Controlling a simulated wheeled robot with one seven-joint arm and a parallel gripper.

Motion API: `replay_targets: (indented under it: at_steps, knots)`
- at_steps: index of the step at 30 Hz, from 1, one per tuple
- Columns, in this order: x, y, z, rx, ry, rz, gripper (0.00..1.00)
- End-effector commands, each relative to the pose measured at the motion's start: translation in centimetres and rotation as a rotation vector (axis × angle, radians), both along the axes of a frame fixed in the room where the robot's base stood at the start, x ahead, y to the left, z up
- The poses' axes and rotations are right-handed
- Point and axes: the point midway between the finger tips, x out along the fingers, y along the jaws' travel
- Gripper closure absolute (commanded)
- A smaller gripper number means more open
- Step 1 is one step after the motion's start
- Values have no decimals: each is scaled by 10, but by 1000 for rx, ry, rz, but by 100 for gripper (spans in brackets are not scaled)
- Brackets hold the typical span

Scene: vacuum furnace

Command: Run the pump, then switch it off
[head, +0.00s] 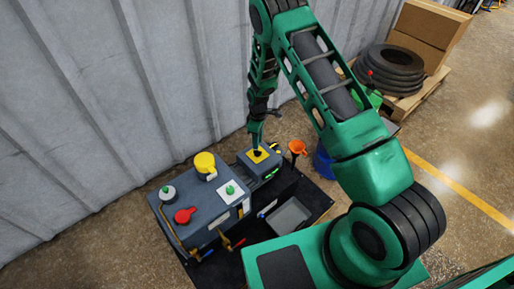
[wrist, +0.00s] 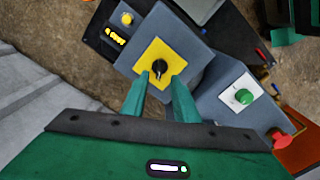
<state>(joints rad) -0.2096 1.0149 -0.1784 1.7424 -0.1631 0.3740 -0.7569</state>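The pump unit (head: 215,210) is a blue-grey box with a raised block (head: 265,170) at its right end. On that block is a yellow plate (head: 262,153) with a black rotary knob, clear in the wrist view (wrist: 158,67). My gripper (head: 256,146) hangs over this plate. In the wrist view my gripper (wrist: 161,80) has its two green fingers apart, pointing at the knob with a gap between them; I cannot tell whether they touch it. A green button on a white plate (wrist: 243,96) and a red knob (wrist: 280,138) are on the unit to the right.
The unit stands on a dark mat (head: 318,200) with a grey tray (head: 289,216) beside it. An orange funnel (head: 298,147) and a blue container (head: 323,163) are to the right. A corrugated wall (head: 100,90) is close behind. Boxes and coiled hose (head: 390,68) sit on a pallet.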

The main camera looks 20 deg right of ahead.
Motion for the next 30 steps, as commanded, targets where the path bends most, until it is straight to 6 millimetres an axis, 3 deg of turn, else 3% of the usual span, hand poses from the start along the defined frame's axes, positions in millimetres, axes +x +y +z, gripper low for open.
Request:
replay_targets:
  at_steps: [3, 10, 30]
  knots:
    - [0, 0, 22, 1, -1, 0, 73]
    - [-1, 1, 48, 1, 1, 1, 73]
    - [-1, -2, 56, 0, 1, -8, 73]
